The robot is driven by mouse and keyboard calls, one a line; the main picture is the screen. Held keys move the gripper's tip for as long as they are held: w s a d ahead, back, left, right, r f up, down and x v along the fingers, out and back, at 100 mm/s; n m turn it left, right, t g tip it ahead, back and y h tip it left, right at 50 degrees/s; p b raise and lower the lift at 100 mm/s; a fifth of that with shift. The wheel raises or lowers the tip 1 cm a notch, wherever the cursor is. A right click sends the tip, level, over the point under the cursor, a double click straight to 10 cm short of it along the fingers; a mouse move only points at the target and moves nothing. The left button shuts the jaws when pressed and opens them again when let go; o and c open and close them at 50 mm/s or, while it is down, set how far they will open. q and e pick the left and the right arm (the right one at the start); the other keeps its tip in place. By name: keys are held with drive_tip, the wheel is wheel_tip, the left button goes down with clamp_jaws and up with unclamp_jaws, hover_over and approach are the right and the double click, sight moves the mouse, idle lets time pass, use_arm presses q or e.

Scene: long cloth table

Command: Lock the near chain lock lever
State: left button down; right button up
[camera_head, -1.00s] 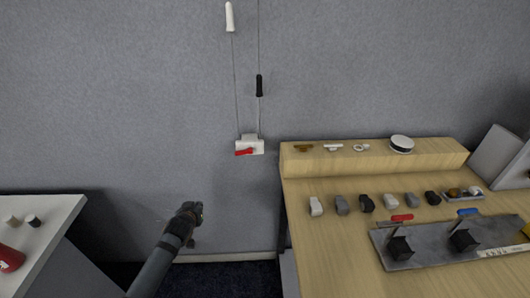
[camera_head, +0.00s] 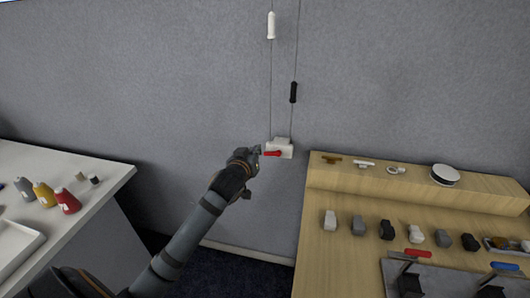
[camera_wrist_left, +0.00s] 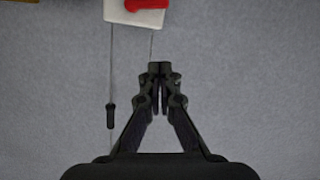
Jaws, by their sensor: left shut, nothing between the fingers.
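The chain lock is a small white block (camera_head: 281,142) on the grey wall, with a red lever (camera_head: 272,153) across its front, pointing left. Two thin cords run up from it, one to a white pull (camera_head: 271,26) and one to a black pull (camera_head: 293,92). My left gripper (camera_head: 257,153) is just left of the lever's tip; I cannot tell whether they touch in the head view. In the left wrist view the gripper (camera_wrist_left: 159,70) is shut and empty, with a gap to the white block (camera_wrist_left: 133,18) and the red lever (camera_wrist_left: 147,4). My right gripper is not in view.
A wooden table (camera_head: 328,250) stands at the right, with a raised shelf and several small items. A grey plate with red and blue handled clamps lies on it. A white table (camera_head: 106,175) with several coloured bottles is at the left. The wall between is clear.

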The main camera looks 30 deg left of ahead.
use_arm(q)
drive_tip(key=p, duration=0.1)
hover_over(267, 148)
drive_tip(key=s, duration=0.4)
drive_tip(key=f, duration=0.2)
drive_tip(key=shift+w+d+f, duration=0.1)
drive_tip(key=shift+d+f, duration=0.05)
drive_tip(key=shift+f, duration=0.5)
drive_tip(key=shift+w+d+f, duration=0.1)
drive_tip(key=shift+d+f, duration=0.05)
drive_tip(key=shift+f, duration=0.45)
drive_tip(key=shift+d+f+p, duration=0.15)
drive_tip(key=shift+f+p, duration=0.2)
drive_tip(key=shift+f, duration=0.4)
